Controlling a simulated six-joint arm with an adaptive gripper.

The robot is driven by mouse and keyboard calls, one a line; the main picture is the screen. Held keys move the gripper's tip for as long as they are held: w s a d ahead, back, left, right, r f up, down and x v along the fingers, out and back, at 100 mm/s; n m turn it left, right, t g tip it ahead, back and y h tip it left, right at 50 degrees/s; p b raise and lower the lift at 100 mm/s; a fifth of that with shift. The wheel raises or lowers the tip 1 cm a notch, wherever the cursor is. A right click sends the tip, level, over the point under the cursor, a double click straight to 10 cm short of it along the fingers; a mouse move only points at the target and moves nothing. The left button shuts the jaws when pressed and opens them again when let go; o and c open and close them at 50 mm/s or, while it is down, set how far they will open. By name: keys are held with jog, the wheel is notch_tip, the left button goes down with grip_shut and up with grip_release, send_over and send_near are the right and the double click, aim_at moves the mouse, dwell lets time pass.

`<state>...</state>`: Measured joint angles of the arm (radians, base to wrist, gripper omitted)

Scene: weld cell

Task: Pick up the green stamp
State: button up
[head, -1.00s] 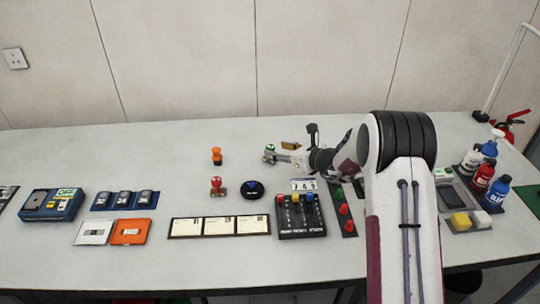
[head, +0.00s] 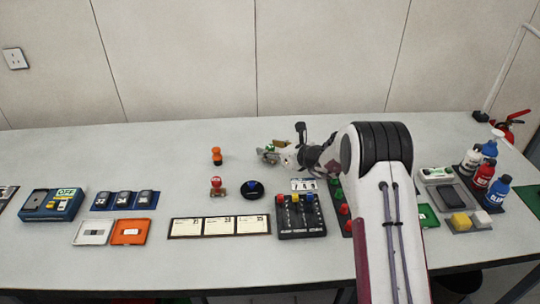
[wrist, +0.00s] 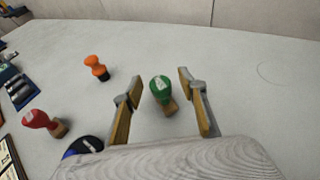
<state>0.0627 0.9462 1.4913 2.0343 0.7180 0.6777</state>
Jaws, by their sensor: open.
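The green stamp (wrist: 161,88) has a round green knob on a brown base. It stands on the table in the wrist view, between the two spread fingers of my gripper (wrist: 158,80), with a gap on each side. My gripper is open and holds nothing. In the head view my gripper (head: 274,155) is at the back middle of the table, and the green stamp (head: 269,149) shows only as a small patch by its fingers, partly hidden.
An orange stamp (head: 216,155), a red stamp (head: 217,187) and a dark round pad (head: 252,190) stand left of and in front of my gripper. A black switch box (head: 301,216) is in front. The table behind my gripper is clear.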

jog(key=shift+w+a, duration=0.2)
dwell(0.4)
grip_shut()
